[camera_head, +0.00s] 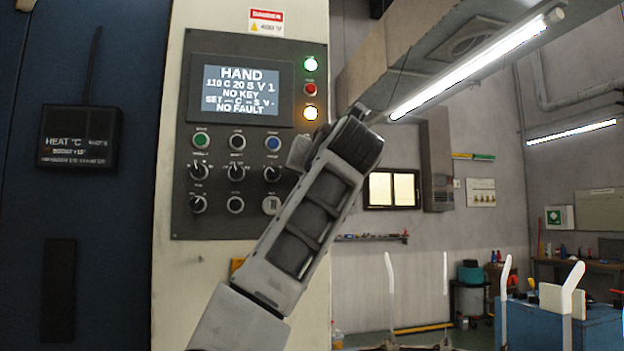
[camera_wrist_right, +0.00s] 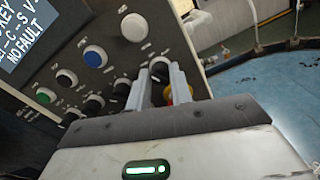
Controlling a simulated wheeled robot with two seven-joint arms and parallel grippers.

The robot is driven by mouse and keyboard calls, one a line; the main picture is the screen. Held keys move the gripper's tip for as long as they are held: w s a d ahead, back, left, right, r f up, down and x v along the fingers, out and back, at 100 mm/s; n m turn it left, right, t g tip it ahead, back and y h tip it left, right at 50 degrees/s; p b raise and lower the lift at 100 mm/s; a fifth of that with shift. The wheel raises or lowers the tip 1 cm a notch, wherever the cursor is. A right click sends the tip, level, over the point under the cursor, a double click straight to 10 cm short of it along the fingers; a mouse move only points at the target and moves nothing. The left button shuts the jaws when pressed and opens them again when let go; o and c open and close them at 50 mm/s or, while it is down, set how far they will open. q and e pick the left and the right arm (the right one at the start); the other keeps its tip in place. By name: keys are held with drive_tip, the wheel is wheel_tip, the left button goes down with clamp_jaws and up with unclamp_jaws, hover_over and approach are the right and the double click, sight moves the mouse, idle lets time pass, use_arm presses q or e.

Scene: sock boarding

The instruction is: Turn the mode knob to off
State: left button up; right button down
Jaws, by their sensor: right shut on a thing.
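The grey control panel (camera_head: 255,217) carries a row of dark knobs with white pointers: a left knob (camera_head: 199,171), a middle knob (camera_head: 236,172) and a right knob (camera_head: 272,174). Their labels are too small to read, so I cannot tell which is the mode knob. My right gripper (camera_head: 298,152) is at the panel's right side, its tips partly hidden by the arm. In the right wrist view its two grey fingers (camera_wrist_right: 160,88) are shut around a dark knob (camera_wrist_right: 160,67), which is mostly hidden. My left gripper is out of view.
The panel's screen (camera_head: 241,91) reads HAND, NO KEY and NO FAULT. Green (camera_head: 201,140) and blue (camera_head: 272,143) buttons sit above the knobs. A red and yellow part (camera_wrist_right: 180,95) shows close behind the fingers. Right of the panel is open workshop room.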

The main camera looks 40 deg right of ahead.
use_arm(q)
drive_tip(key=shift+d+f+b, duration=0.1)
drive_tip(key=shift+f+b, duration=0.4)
drive_tip(key=shift+b, duration=0.3)
use_arm(e)
drive_tip(key=m, duration=0.5)
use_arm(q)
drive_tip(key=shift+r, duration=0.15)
use_arm(e)
drive_tip(key=shift+m, duration=0.3)
drive_tip(key=c, duration=1.4)
unclamp_jaws()
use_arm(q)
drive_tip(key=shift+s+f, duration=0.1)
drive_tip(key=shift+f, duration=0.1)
use_arm(e)
drive_tip(key=shift+o, duration=0.7)
drive_tip(key=shift+s, duration=0.1)
use_arm(q)
drive_tip(key=b, duration=0.2)
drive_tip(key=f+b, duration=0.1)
drive_tip(key=b, duration=0.1)
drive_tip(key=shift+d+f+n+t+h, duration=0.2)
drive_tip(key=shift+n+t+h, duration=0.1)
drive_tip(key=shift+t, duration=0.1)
use_arm(e)
drive_tip(key=v, duration=1.5)
drive_tip(key=shift+s+a, duration=0.15)
drive_tip(key=shift+s, duration=0.25)
